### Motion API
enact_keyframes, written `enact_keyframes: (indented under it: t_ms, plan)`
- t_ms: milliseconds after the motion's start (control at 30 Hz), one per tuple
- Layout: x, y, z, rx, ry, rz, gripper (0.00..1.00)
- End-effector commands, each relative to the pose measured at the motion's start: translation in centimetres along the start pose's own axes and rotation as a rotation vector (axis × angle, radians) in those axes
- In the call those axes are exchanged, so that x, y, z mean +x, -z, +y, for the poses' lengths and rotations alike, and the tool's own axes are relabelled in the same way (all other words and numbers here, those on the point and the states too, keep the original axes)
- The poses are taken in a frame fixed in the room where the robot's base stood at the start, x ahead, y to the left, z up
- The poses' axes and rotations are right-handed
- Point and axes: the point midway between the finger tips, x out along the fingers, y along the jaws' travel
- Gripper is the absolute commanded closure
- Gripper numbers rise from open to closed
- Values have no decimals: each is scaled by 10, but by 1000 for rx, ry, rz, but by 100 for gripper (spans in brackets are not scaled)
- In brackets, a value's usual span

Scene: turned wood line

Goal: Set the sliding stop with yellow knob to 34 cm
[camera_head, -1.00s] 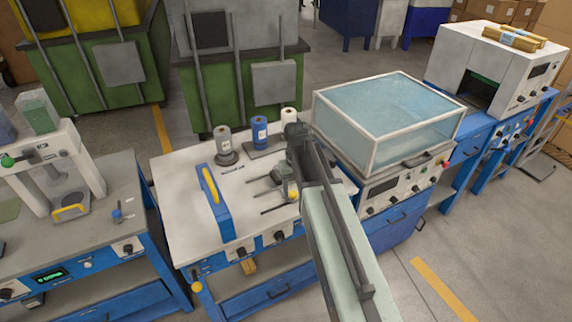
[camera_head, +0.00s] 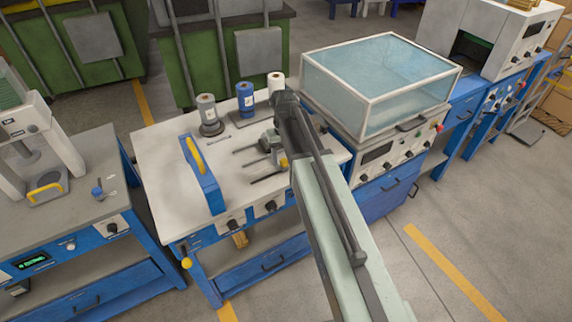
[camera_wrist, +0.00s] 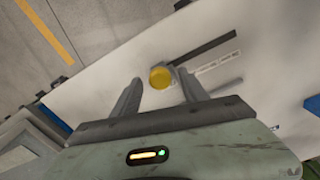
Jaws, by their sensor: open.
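In the wrist view the yellow knob (camera_wrist: 160,77) of the sliding stop shows between and a little beyond the fingertips of my open gripper (camera_wrist: 158,88). The knob appears apart from both fingers. A dark bar and a pale scale strip (camera_wrist: 218,64) run beside it; the scale figures are too small to read. In the head view the yellow knob (camera_head: 284,162) sits at the right part of the white-topped bench (camera_head: 165,165), partly hidden by my arm. My gripper is only partly visible there.
A blue block with a yellow handle (camera_head: 203,170) stands on the bench left of the stop. Spools, one grey (camera_head: 208,112) and one blue (camera_head: 245,98), stand at the back. A clear-lidded box (camera_head: 380,80) stands close on the right. The bench's left front is clear.

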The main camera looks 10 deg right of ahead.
Motion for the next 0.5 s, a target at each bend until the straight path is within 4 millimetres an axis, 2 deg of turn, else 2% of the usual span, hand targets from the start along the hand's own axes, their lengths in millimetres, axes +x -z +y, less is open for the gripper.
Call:
enact_keyframes:
  t_ms: [200,267,400,500]
  plan:
    - [0,0,-1,-1,0,0,48]
    - [0,0,-1,-1,0,0,62]
    - [0,0,-1,-1,0,0,100]
    - [0,0,-1,-1,0,0,100]
